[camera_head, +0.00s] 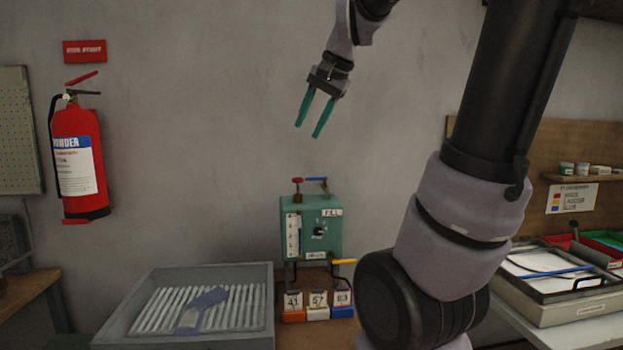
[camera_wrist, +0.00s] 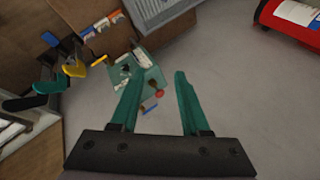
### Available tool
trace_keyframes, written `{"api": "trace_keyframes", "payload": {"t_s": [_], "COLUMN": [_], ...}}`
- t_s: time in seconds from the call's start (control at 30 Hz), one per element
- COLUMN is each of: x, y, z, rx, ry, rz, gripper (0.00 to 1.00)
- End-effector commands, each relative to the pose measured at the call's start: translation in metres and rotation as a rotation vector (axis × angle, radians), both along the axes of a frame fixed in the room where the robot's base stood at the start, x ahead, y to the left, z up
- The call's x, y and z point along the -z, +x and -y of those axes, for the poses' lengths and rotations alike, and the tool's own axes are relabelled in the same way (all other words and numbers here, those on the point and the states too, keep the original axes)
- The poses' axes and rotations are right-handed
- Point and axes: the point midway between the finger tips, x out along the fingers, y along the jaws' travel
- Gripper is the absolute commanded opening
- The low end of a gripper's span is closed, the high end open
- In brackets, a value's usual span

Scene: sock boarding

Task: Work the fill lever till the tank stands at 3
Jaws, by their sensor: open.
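The green fill tank (camera_head: 325,240) stands against the wall at the middle of the head view, with a "FILL" label, a pale level gauge (camera_head: 293,236) on its left and a black knob on its front. The gauge reading is too small to tell. On top are a red knob (camera_head: 297,181) and a blue handle (camera_head: 316,179); a yellow-ended lever (camera_head: 343,262) sticks out low on the right. Which one is the fill lever I cannot tell. My gripper (camera_head: 309,131) is open and empty, above the tank. The tank also shows in the wrist view (camera_wrist: 151,82), beyond my fingers (camera_wrist: 156,80).
Numbered bins (camera_head: 317,312) sit below the tank. A grey ribbed tray (camera_head: 125,317) with a scraper (camera_head: 203,310) is at left. A fire extinguisher (camera_head: 80,160) hangs on the left wall. A white-topped bench (camera_head: 575,335) is at right. The air around my gripper is clear.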

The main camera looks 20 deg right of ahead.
Motion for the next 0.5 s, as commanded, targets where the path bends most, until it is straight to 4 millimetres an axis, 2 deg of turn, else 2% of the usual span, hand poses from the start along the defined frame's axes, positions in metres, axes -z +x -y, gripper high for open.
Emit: {"api": "trace_keyframes", "payload": {"t_s": [0.03,0.27,0.5], "x": [-0.004,-0.013,0.0], "y": [0.023,0.111,0.197], "z": [0.011,0.06,0.109], "rx": [0.052,0.301,0.561], "ry": [0.027,0.13,0.18], "rz": [-0.031,-0.148,-0.252], "gripper": [0.46,0.46,0.46]}}
